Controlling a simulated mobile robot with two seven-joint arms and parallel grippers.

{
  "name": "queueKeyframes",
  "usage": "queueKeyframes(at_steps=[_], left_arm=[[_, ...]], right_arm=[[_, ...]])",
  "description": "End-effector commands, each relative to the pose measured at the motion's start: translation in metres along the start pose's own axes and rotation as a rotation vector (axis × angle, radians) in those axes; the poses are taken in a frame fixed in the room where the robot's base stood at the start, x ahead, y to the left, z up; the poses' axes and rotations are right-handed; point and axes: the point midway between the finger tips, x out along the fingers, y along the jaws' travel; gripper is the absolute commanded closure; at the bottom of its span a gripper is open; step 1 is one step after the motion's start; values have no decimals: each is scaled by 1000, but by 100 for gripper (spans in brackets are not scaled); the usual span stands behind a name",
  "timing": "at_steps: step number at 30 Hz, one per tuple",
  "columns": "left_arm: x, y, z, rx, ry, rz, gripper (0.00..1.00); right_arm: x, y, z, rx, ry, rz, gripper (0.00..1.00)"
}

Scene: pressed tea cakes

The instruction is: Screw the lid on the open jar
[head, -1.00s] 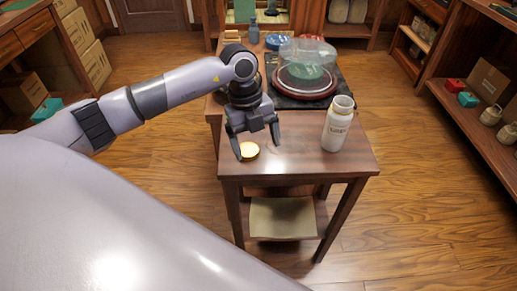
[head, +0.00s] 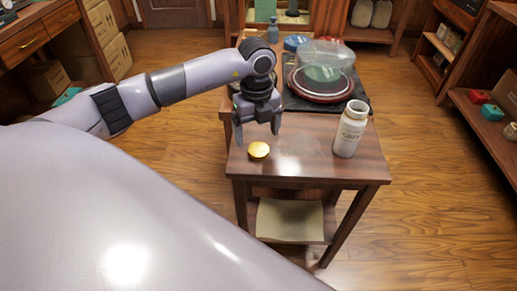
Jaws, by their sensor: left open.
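The lid (head: 259,150), a round gold disc, lies on the small wooden table near its left front edge. My right gripper is not in view.
The wooden table (head: 300,165) has bare room between lid and jar. Behind them a glass dome (head: 323,62) covers something green on a round red-brown base, on a dark mat. Blue-lidded items stand at the back left. Shelves with boxes (head: 500,90) stand at the right.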

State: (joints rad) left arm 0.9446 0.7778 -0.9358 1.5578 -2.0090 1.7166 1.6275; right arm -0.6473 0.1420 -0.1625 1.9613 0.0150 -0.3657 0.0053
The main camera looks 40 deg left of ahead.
Motion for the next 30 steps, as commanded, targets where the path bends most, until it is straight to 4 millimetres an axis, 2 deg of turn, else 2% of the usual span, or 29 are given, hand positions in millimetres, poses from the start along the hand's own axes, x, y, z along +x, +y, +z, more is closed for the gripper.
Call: queueKeyframes(at_steps=[7, 15, 18, 29, 30], left_arm=[[4, 0, 0, 0, 2, 1, 11], [43, -3, -1, -1, 2, 1, 11], [50, -4, 0, 0, 1, 0, 11], [52, -4, 0, 0, 0, -1, 11], [52, -4, 0, 0, 0, -1, 21]], right_arm=[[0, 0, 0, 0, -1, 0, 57], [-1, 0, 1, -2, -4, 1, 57], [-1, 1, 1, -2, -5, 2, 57], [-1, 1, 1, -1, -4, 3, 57], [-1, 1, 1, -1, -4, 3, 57]])
